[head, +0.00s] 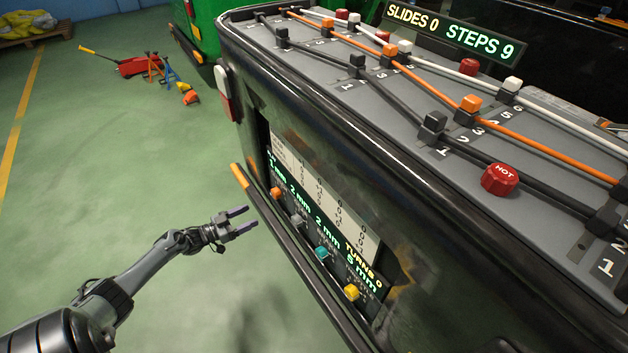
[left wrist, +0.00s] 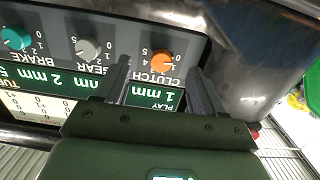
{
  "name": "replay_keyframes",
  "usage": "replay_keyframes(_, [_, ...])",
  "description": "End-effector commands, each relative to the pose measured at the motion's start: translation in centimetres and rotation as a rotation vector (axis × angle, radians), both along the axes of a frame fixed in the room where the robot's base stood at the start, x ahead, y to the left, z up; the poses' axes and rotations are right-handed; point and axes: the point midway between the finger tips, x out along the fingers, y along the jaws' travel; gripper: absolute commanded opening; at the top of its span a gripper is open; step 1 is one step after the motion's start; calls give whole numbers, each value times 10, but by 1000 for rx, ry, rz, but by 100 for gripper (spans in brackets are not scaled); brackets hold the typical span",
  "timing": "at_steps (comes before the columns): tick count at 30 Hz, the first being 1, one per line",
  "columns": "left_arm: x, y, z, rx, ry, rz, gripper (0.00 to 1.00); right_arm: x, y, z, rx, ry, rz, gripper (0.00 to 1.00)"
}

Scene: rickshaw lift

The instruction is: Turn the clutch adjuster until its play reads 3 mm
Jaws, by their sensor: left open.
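The orange clutch adjuster knob (head: 277,193) is at the far end of the row on the cabinet's side panel. In the left wrist view the clutch knob (left wrist: 161,62) appears upside down above its label, and the play display (left wrist: 155,97) reads 1 mm. My left gripper (head: 252,218) is open and empty, its fingers pointing at the panel, apart from the knob in the head view. In the left wrist view the gripper (left wrist: 158,68) has the knob framed between its fingers. My right gripper is not in view.
Grey (head: 298,219), teal (head: 321,253) and yellow (head: 351,292) knobs follow along the panel. A turns display (head: 363,263) reads 0. A dark rail (head: 300,268) runs below them. The sign above (head: 450,35) reads slides 0, steps 9.

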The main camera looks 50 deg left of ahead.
Motion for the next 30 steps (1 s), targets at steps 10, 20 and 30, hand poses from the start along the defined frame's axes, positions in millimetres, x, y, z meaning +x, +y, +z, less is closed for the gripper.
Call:
replay_keyframes(10, [39, 8, 38, 30, -49, -4, 69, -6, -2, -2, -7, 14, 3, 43])
replay_keyframes(20, [91, -1, 37, 30, -49, -4, 69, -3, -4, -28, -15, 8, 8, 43])
replay_keyframes(30, [125, -7, 39, 29, -46, -4, 69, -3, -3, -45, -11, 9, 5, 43])
